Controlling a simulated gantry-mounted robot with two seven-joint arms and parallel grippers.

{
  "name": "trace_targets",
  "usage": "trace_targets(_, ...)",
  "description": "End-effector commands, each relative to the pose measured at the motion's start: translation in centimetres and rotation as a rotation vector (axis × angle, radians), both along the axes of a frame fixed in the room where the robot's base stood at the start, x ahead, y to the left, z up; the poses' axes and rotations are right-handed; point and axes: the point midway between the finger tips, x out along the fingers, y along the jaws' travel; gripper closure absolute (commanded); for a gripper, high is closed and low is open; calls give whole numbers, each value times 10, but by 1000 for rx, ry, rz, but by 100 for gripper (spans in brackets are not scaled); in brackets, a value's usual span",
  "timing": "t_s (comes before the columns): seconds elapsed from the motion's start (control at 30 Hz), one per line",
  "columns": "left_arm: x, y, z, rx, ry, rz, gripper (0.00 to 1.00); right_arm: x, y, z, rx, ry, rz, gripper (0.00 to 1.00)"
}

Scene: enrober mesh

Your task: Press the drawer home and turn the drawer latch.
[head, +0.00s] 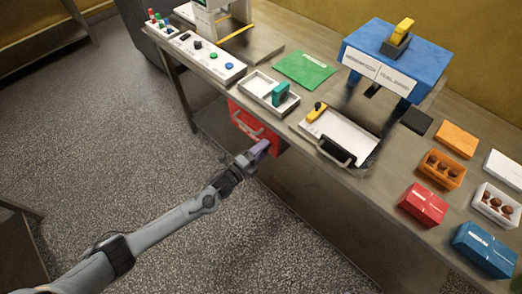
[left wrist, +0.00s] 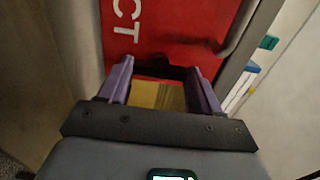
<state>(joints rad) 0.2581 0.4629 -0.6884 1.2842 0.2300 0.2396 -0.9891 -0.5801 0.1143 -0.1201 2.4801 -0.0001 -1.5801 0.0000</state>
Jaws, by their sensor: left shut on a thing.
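The red drawer (head: 246,121) sits under the front edge of the bench, its red face with white lettering turned outward. Its face fills the top of the left wrist view (left wrist: 165,22), with the letters "CT" showing. I cannot tell whether the drawer is fully in. My left gripper (head: 262,148) is at the lower right part of the drawer front. In the left wrist view its purple fingers are on either side of a yellow piece (left wrist: 157,95), which appears to be the drawer latch. They are shut on it. My right gripper is not in view.
On the bench (head: 345,189) above stand a white tray (head: 262,82) with a teal block, another white tray (head: 350,134) with a black handle, and a blue stand (head: 400,58). Several small boxes are at the right. The floor in front is clear.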

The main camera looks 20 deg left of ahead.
Motion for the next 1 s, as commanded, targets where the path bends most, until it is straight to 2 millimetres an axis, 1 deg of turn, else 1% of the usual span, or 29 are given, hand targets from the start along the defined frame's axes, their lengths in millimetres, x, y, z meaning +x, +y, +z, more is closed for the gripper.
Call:
trace_targets(0.37, 0, 0, 0, 6, -4, 0, 67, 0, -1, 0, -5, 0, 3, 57)
trace_targets(0.4, 0, 0, 0, 6, -4, 0, 35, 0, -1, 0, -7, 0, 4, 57)
trace_targets(0.57, 0, 0, 0, 6, -2, 0, 11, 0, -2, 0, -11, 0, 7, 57)
trace_targets(0.87, -1, 0, 0, 5, -2, 0, 11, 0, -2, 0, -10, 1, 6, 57)
trace_targets(1.0, -9, 4, 0, 7, 0, 1, 11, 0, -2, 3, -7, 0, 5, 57)
